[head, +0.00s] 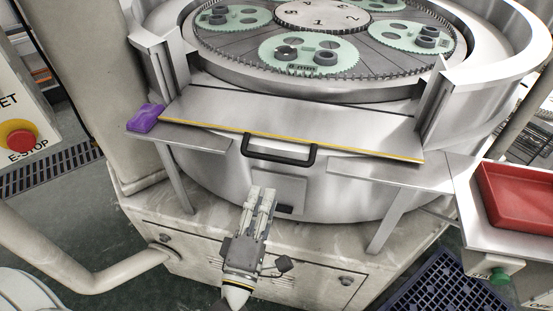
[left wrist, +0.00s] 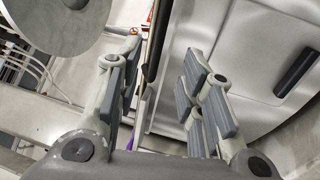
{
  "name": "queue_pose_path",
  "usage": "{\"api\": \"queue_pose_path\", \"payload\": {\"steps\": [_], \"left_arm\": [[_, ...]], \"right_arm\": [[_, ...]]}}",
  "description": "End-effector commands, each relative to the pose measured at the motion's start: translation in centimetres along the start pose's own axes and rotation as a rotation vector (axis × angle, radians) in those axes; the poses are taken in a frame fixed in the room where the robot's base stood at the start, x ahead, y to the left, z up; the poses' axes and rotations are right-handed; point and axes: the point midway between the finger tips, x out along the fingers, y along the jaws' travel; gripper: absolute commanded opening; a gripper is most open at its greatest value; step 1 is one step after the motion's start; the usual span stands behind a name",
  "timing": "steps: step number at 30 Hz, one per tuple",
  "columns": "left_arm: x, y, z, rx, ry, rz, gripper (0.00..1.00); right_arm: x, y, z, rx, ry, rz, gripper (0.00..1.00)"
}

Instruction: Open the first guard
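The guard (head: 300,121) is a grey metal panel with a yellow edge at the front of the round lapping machine. It lies folded outward and down, sloping toward me, with the opening above it clear. A black bar handle (head: 278,152) hangs at its front edge. My left gripper (head: 263,192) is below the handle, pointing up toward it, apart from it in the head view. In the left wrist view my left gripper (left wrist: 165,75) has its fingers spread, and a dark bar, seemingly the handle (left wrist: 157,42), shows between them. My right gripper is not in view.
Green gear carriers (head: 310,54) sit on the round plate behind the guard. A purple cloth (head: 146,118) lies on the left ledge. A red tray (head: 519,197) stands at right, with a dark blue crate (head: 440,286) below. A red E-stop button (head: 20,138) is at far left.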

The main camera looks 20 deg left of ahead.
Motion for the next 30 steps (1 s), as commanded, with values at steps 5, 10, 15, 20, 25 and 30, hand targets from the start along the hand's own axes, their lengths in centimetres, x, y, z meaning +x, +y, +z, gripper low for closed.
{"api": "queue_pose_path", "payload": {"steps": [5, 10, 15, 20, 25, 30], "left_arm": [[3.0, 0.5, 0.0, 0.0, 0.0, 0.006, 0.35], [6.1, 0.5, 0.0, 0.0, -0.001, 0.005, 0.35], [8.5, 0.3, 0.0, 0.0, -0.001, 0.004, 0.35], [9.7, 0.2, 0.1, -0.001, -0.002, 0.004, 0.35], [10.1, 0.1, 0.1, -0.002, -0.002, 0.003, 0.35], [10.1, 0.1, 0.0, -0.001, -0.002, 0.003, 0.35]], "right_arm": [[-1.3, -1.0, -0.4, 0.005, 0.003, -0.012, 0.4], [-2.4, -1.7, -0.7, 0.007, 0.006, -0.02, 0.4], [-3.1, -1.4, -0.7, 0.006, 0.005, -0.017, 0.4], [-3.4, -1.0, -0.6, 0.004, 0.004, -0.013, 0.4], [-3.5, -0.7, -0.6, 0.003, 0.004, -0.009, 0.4], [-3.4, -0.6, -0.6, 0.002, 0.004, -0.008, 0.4]]}}
